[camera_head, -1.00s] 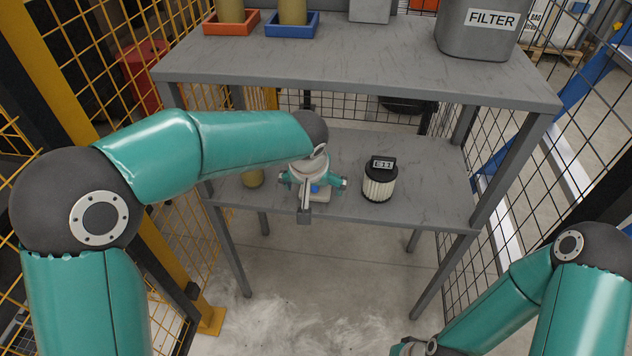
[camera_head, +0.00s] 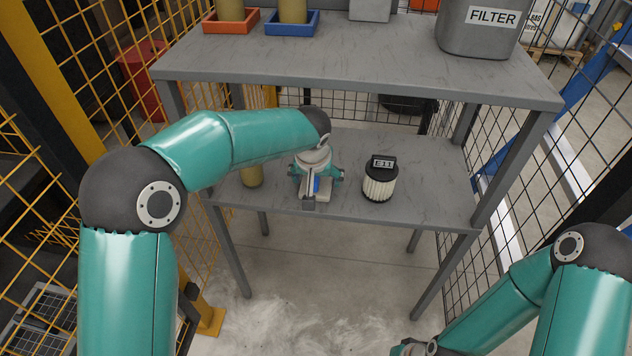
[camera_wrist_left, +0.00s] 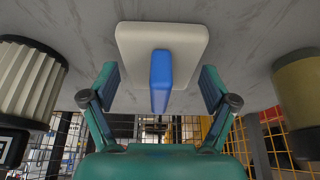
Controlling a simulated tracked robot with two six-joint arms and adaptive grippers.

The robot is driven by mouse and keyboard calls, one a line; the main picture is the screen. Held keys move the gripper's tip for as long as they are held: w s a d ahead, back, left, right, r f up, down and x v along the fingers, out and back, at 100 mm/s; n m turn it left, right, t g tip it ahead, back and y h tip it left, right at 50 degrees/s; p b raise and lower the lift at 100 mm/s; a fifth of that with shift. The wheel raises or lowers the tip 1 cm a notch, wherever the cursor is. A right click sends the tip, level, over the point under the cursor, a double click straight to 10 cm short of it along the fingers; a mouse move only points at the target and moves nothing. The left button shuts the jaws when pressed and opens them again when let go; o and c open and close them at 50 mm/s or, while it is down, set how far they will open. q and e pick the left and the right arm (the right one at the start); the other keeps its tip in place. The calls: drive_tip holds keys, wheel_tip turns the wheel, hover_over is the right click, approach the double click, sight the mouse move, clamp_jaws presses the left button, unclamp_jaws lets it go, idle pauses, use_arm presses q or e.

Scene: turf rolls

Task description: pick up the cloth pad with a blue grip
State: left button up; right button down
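The cloth pad (camera_head: 325,195) is a pale, flat, rounded block with an upright blue grip (camera_head: 316,184), lying on the lower shelf. My left gripper (camera_head: 316,178) is over it and partly hides it. In the left wrist view the pad (camera_wrist_left: 135,42) lies ahead, and its blue grip (camera_wrist_left: 161,80) stands between the two fingers of the left gripper (camera_wrist_left: 158,84). These fingers are open, with a clear gap on each side of the grip.
A black-capped pleated filter marked E11 (camera_head: 379,182) stands right of the pad on the lower shelf (camera_head: 430,190). A yellowish cylinder (camera_head: 252,177) stands to the left.

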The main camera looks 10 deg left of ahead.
use_arm(q)
drive_tip(key=c, duration=0.7)
drive_tip(key=shift+r, duration=0.45)
drive_tip(key=s, duration=1.8)
drive_tip(key=shift+r, duration=0.3)
